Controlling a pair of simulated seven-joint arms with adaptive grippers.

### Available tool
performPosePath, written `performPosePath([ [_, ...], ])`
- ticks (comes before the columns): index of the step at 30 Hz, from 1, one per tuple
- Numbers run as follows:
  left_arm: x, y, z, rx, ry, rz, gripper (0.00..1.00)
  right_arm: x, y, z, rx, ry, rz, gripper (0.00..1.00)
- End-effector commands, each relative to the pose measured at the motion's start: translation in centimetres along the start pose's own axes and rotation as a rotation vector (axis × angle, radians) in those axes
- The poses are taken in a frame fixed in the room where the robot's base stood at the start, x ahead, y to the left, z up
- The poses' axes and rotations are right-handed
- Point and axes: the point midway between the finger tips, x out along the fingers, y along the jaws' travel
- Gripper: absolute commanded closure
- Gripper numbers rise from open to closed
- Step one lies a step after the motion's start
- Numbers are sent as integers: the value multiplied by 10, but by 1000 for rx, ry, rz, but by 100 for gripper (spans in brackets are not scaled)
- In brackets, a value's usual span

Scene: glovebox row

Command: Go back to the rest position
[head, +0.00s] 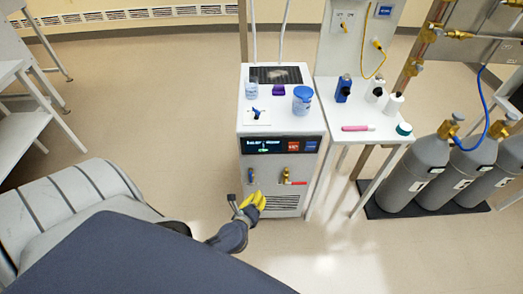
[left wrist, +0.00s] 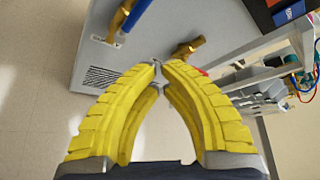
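My left gripper (head: 252,203) has yellow ribbed fingers and is low in front of the white floor-standing unit. In the left wrist view its fingertips (left wrist: 158,68) meet at the tips, with nothing visible between them. The unit's front (head: 270,160) carries a brass valve with a red handle (head: 287,176) and a blue-handled fitting (head: 251,177). Both fittings also show past the fingertips in the left wrist view, the brass valve (left wrist: 188,48) and the blue handle (left wrist: 135,14). The fingers appear apart from both. My right gripper is in neither view.
On the unit stand a blue-lidded jar (head: 302,100) and a small clear container (head: 251,90). A white side table (head: 335,108) holds bottles and a pink marker (head: 357,128). Grey gas cylinders (head: 418,168) stand at the right. The floor (head: 190,110) left of the unit is clear.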

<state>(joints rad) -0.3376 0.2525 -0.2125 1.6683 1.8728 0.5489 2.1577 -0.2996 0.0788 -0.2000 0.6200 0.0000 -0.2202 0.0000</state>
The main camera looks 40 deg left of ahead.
Motion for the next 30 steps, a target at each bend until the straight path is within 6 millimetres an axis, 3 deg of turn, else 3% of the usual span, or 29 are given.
performPosePath([
  [7,-15,5,-3,-1,1,-1,100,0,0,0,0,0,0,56],
  [22,-17,6,-3,57,2,-3,100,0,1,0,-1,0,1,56],
  [26,-17,-2,-6,269,6,-39,100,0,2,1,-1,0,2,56],
  [30,-17,6,-20,733,10,-94,100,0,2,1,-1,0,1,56],
])
